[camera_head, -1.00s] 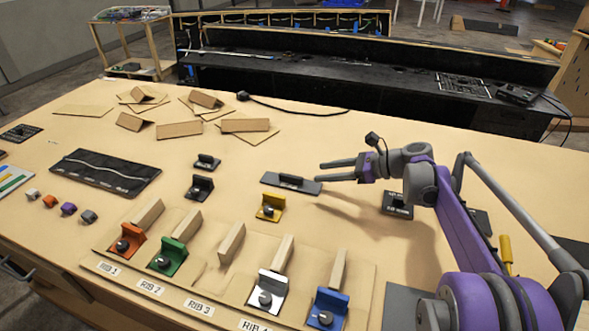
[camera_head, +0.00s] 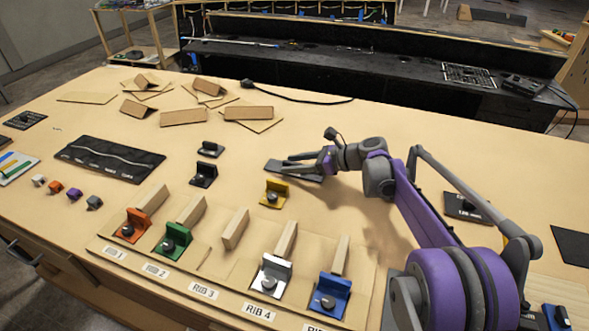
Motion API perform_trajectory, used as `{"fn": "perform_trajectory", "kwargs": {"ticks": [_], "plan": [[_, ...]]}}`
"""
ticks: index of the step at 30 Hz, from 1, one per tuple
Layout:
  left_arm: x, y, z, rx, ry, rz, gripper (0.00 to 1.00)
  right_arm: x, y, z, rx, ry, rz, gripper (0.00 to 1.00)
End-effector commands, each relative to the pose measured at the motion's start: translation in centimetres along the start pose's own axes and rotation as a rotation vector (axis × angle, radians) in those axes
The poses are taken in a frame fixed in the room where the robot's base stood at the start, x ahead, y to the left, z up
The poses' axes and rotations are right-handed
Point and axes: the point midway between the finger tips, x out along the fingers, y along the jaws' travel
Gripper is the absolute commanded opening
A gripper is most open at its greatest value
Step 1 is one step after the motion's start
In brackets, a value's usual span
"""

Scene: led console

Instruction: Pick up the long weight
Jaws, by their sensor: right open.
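The long weight (camera_head: 273,167) is a flat dark plate lying on the tan table. My right gripper (camera_head: 287,163) reaches in from the right, low over the plate. Its two grey fingers are apart, pointing left, and overlap the plate in the picture. The fingers hide much of the plate and its raised grip. I cannot tell whether they touch it or lie on either side of the grip. My left gripper is not in view.
A yellow bracket (camera_head: 274,194) stands just in front of the plate. Two small black brackets (camera_head: 204,174) (camera_head: 209,149) stand to its left. Wooden ribs with coloured brackets line the front edge. Cardboard pieces (camera_head: 184,117) lie at the back left. A dark plate (camera_head: 466,207) lies right.

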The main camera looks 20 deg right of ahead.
Motion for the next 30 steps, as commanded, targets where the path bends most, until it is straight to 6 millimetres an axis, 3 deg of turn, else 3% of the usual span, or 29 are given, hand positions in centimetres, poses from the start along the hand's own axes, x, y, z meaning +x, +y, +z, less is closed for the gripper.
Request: {"fn": "perform_trajectory", "kwargs": {"ticks": [5, 13, 30], "plan": [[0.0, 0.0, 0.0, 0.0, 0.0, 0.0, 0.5, -0.05, -0.03, -0.02, 0.0, 0.0, -0.001, 0.49], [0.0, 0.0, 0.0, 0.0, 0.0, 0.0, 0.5, -0.08, -0.04, -0.02, 0.0, 0.0, -0.001, 0.0], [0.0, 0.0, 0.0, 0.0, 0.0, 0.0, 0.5, -0.1, -0.05, -0.01, 0.0, 0.0, -0.001, 0.0]]}}
